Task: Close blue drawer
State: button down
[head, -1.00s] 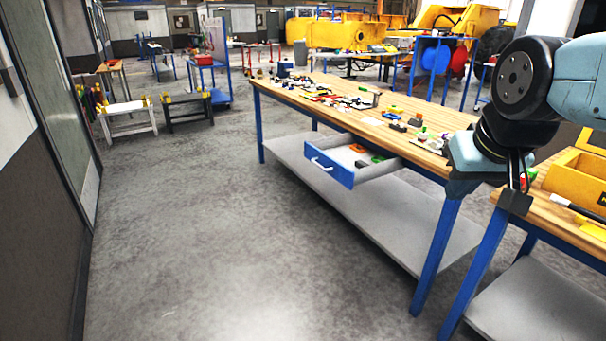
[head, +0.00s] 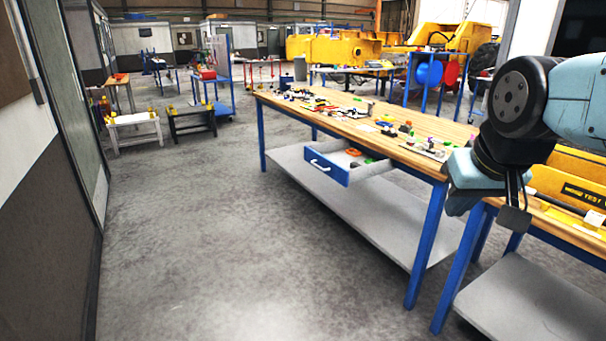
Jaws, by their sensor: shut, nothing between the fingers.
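The blue drawer (head: 326,168) stands pulled out from under the wooden workbench top (head: 345,115). Its blue front has a white handle (head: 319,165) and faces left. Inside lie an orange piece (head: 353,152) and a green piece. My gripper (head: 513,220) is at the right, pointing down, in front of the bench's near end. It is shut and empty. It is well apart from the drawer, to its right and nearer to me.
Small coloured parts (head: 330,107) lie on the bench top. A grey lower shelf (head: 350,205) runs beneath. A second bench with a yellow box (head: 575,175) stands at the right. A wall (head: 50,200) runs along the left. The grey floor (head: 200,250) between is clear.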

aim_at(331, 158)
jog(key=z, duration=0.2)
jog(key=i, duration=0.9)
jog(key=u, duration=0.1)
